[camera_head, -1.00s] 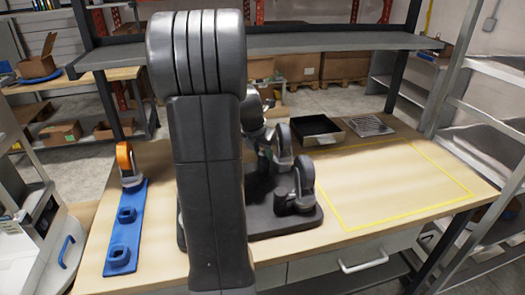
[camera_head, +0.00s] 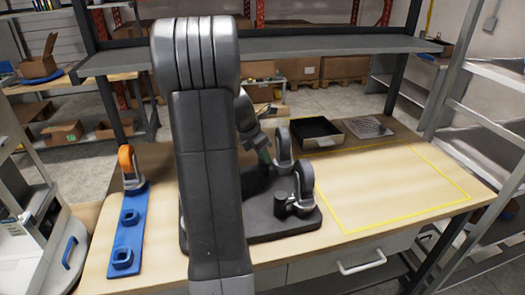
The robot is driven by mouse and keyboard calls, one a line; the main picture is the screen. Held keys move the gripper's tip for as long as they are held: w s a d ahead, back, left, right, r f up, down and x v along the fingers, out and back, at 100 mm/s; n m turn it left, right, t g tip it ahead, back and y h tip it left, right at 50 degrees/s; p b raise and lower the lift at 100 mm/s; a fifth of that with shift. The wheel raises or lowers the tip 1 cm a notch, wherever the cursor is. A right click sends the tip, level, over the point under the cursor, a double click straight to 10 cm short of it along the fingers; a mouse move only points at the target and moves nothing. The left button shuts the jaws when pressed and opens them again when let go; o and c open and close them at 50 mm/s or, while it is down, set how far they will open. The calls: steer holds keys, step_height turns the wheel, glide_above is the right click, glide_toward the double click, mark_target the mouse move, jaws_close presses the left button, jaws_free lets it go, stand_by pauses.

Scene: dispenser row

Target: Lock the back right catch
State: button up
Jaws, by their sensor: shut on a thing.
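A dark base plate (camera_head: 270,232) lies on the wooden table, with upturned casters standing on it. The back right caster (camera_head: 283,143) has a dark wheel and a grey fork. The front right caster (camera_head: 304,182) stands nearer, with a small knob beside it. My gripper (camera_head: 264,156) reaches down from behind my arm to the left side of the back right caster. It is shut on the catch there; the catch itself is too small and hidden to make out. My large arm link covers the left part of the plate.
A blue strip (camera_head: 126,232) at left holds an orange-wheeled caster (camera_head: 127,160) at its far end and has two square sockets. A black open tray (camera_head: 315,131) and a grey grid plate (camera_head: 367,127) lie at the back. The yellow-outlined area (camera_head: 395,190) is empty.

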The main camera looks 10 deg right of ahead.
steer(key=m+p, duration=0.1)
steer(key=m, duration=0.1)
steer(key=m+g+p, duration=0.1)
steer(key=shift+w+r+m, duration=0.15)
steer(key=shift+m, duration=0.25)
steer(key=m+g+p, duration=0.1)
steer(key=m+p, duration=0.1)
steer(key=m, duration=0.1)
steer(key=shift+w+m+g, duration=0.1)
steer(key=shift+m+g, duration=0.2)
steer(key=shift+g, duration=0.1)
steer(key=m+g+p, duration=0.1)
steer(key=m, duration=0.1)
steer(key=m+y+p, duration=0.1)
steer(key=m, duration=0.2)
steer(key=shift+w+g, duration=0.1)
steer(key=shift+g, duration=0.3)
steer(key=shift+m+p, duration=0.3)
steer(key=o, duration=1)
steer(key=shift+w+r+b, duration=0.15)
steer(key=shift+r+b, duration=0.05)
steer(key=shift+b, duration=0.2)
steer(key=w+a, duration=0.2)
steer(key=a, duration=0.1)
steer(key=w+a+b, duration=0.1)
steer(key=w+a, duration=0.2)
steer(key=w+a+b, duration=0.1)
steer(key=w+a, duration=0.2)
steer(key=shift+w+r, duration=0.15)
steer(key=shift+r, duration=0.1)
